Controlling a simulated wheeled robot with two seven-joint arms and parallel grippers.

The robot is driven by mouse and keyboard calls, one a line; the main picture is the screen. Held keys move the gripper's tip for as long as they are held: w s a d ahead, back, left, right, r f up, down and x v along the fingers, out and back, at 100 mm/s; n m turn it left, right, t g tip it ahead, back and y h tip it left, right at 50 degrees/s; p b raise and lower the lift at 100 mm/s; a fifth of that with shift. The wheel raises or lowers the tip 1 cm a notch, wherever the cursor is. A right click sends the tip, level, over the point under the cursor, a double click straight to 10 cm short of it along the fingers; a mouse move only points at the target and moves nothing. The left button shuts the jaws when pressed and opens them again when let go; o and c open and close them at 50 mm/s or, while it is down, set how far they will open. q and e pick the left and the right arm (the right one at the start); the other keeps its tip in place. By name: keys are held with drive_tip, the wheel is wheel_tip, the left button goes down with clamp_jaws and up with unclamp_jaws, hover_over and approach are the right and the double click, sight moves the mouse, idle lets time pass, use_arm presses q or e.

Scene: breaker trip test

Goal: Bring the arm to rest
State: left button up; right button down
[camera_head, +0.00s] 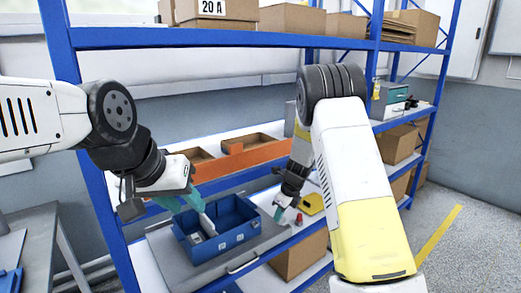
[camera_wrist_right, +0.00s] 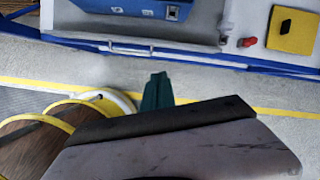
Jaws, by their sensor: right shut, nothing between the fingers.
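My right gripper (camera_head: 281,212) hangs at the front edge of the shelf in the head view. Its teal fingers (camera_wrist_right: 157,92) are together and empty in the right wrist view, over the floor in front of the shelf edge. My left gripper (camera_head: 182,200) is above the left part of a blue bin (camera_head: 238,237), with its teal fingers apart. A pale upright piece (camera_head: 207,223) shows in the bin just below it; I cannot tell whether they touch. The bin also shows at the top of the right wrist view (camera_wrist_right: 135,8).
A grey tray (camera_head: 165,250) with a handle lies under the bin. A red button-like part (camera_head: 299,219) and a yellow block (camera_head: 312,204) sit to its right. An orange bin (camera_head: 250,158) stands behind. Blue rack posts (camera_head: 105,200) stand close by. Floor at right is clear.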

drive_tip(key=s+d+r+n+t+y, duration=0.1)
drive_tip(key=s+r+n, duration=0.6)
drive_tip(key=r, duration=0.4)
drive_tip(key=s+d+r+n+t, duration=0.1)
drive_tip(key=s+d+r+n, duration=0.1)
drive_tip(key=s+r+n, duration=0.75)
drive_tip(key=s+d+r+n, duration=0.1)
drive_tip(key=s+r+n, duration=0.1)
drive_tip(key=s, duration=0.3)
drive_tip(key=s+d+r+n+t+h, duration=0.1)
drive_tip(key=s+r+n, duration=0.2)
drive_tip(key=s, duration=0.3)
drive_tip(key=s+d+r+n, duration=0.2)
drive_tip(key=s+n, duration=0.2)
drive_tip(key=s, duration=0.1)
drive_tip(key=shift+s+r+t+h, duration=0.2)
drive_tip(key=shift+r+t+h, duration=0.1)
